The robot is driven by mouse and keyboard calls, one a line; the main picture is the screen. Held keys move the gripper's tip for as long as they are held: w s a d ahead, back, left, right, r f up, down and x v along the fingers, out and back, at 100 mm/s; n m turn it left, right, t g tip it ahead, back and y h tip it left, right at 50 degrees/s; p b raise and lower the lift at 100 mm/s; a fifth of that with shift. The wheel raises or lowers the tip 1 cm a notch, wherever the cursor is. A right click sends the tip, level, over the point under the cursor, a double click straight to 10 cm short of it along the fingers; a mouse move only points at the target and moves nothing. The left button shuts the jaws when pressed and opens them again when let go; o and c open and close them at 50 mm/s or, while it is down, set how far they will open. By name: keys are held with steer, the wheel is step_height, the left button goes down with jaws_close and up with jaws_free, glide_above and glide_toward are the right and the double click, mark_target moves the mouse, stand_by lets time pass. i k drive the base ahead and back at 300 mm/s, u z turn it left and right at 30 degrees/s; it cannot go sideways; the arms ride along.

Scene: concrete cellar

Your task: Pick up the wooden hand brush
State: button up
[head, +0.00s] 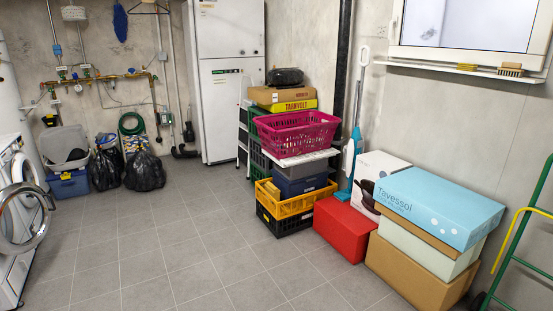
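A small wooden hand brush (510,67) is on the narrow white shelf (430,70) under the window at the upper right. It has a tan top, and a darker part that looks like bristles shows below. It is near the shelf's right end. My gripper is not in view, so I cannot see whether it is open or shut.
A small yellowish item (467,67) lies left of the brush. Below stand stacked boxes, including a blue one (440,205), a red box (345,230) and a green cart frame (515,240). Stacked crates (300,205) stand mid-room. Tiled floor (170,240) is open at left and centre.

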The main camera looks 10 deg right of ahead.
mark_target(507, 68)
steer(key=i, duration=1.65)
steer(key=z, duration=0.5)
steer(key=i, duration=0.85)
steer(key=z, duration=0.85)
steer(key=i, duration=0.85)
steer(key=z, duration=0.35)
